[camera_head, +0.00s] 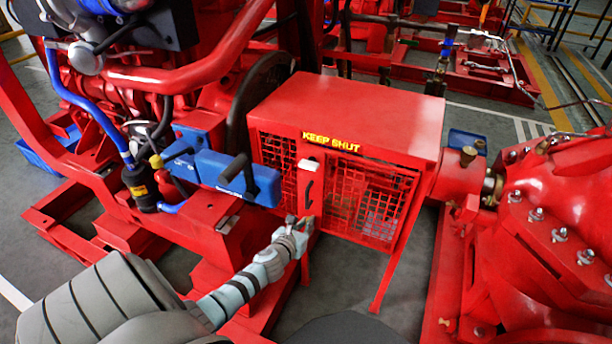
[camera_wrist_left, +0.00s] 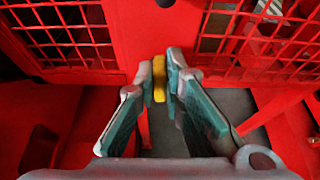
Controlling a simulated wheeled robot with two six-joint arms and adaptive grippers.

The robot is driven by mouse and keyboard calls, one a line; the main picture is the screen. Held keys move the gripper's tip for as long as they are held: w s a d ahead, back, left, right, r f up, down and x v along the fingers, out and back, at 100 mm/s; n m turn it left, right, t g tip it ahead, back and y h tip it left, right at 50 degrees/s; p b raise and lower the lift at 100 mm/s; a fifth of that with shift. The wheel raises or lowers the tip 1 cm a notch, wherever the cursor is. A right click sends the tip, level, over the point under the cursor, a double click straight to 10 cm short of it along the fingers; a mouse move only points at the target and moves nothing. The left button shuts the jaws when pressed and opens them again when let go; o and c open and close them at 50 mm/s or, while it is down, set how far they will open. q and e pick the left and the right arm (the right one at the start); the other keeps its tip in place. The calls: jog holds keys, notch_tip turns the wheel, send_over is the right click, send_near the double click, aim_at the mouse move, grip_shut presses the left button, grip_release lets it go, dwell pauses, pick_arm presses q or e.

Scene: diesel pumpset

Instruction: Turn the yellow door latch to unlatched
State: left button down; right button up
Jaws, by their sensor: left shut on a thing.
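The yellow door latch (camera_wrist_left: 159,79) shows in the left wrist view between the fingertips of my left gripper (camera_wrist_left: 160,85), below the red door frame. My left gripper is shut on the latch, with a fingertip on each side of it. In the head view my left gripper (camera_head: 300,223) is at the lower middle edge of the red guard box (camera_head: 345,115), under the black door handle (camera_head: 310,187). The latch is mostly hidden there by the fingers. The mesh door panels look closed. My right gripper is not in either view.
A blue box with a black handle (camera_head: 238,178) sticks out just left of the guard. A red engine stands at the left and a large red pump casing (camera_head: 550,240) at the right. Red frame rails and a leg stand below the guard.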

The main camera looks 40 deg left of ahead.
pick_arm(q)
jog(key=shift+s+a+f+n+t+h+b, duration=0.1)
jog(key=shift+a+f+n+t+h+b, duration=0.2)
jog(key=shift+n+t+h+b, duration=1.35)
jog(key=shift+s+a+f+n+g+h+b, duration=0.2)
jog(key=shift+n+b, duration=0.7)
jog(key=shift+n, duration=1.8)
jog(key=shift+w+a+f+n+t+h+b, duration=0.1)
jog(key=shift+a+f+n+t+h+b, duration=0.25)
jog(key=shift+n+t+h+b, duration=1.3)
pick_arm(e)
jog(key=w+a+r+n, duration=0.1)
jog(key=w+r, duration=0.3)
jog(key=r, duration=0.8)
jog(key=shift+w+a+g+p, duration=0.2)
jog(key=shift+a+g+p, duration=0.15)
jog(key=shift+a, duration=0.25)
pick_arm(q)
jog(key=shift+n+g+y, duration=0.6)
jog(key=shift+n+y, duration=0.1)
jog(key=c, duration=1.7)
grip_release()
